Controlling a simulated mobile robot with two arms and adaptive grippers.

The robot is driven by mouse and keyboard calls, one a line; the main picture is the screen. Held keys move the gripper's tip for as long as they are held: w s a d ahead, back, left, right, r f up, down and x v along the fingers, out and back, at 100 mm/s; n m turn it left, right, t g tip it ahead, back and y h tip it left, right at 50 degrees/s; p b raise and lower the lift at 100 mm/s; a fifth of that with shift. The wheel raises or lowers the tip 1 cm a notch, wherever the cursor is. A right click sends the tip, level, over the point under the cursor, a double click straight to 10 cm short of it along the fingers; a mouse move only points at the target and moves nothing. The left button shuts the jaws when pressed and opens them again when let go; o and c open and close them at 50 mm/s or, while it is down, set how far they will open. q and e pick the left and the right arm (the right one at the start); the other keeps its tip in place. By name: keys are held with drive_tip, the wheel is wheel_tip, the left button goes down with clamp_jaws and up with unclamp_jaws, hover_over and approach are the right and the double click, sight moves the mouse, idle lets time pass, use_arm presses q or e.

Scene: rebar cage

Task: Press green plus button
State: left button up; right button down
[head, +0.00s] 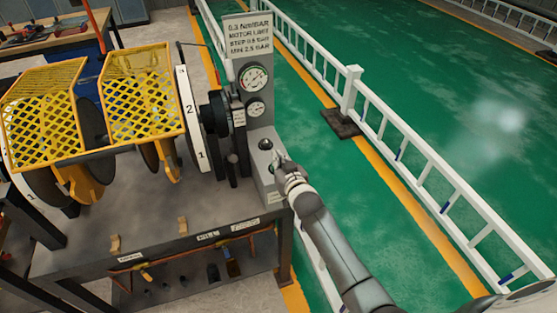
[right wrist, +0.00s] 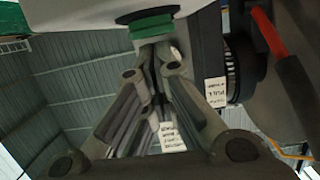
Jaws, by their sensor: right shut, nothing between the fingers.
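The green button (right wrist: 150,28) shows in the right wrist view, set in a black ring on a light grey box (right wrist: 85,40). No plus sign can be made out on it. In the head view the grey control box (head: 259,172) stands below the gauge panel, and the green button is hidden behind my right gripper (head: 279,160). My right gripper is shut and empty. In the right wrist view its fingertips (right wrist: 153,50) are right at the green button's edge; whether they touch it I cannot tell. My left gripper is not in view.
A gauge panel (head: 251,50) with two dials rises behind the control box. A black knob (head: 265,144) sits on the box top. Yellow mesh guards (head: 140,95) and a numbered white disc (head: 190,118) stand left. A white railing (head: 420,150) crosses the green floor at right.

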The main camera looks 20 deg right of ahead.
drive_tip(key=shift+f, duration=0.1)
wheel_tip(320, 180, down, 2)
drive_tip(key=shift+b, duration=0.75)
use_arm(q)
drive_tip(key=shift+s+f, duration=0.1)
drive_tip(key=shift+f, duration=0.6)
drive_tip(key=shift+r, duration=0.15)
use_arm(e)
drive_tip(key=shift+r+p, duration=0.45)
drive_tip(key=shift+p, duration=0.05)
wheel_tip(320, 180, up, 4)
drive_tip(key=p, duration=0.3)
drive_tip(key=shift+w+f, duration=0.1)
drive_tip(key=shift+f, duration=0.1)
use_arm(q)
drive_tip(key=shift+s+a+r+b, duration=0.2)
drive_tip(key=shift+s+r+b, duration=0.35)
drive_tip(key=shift+b, duration=0.55)
use_arm(e)
drive_tip(key=v, duration=1)
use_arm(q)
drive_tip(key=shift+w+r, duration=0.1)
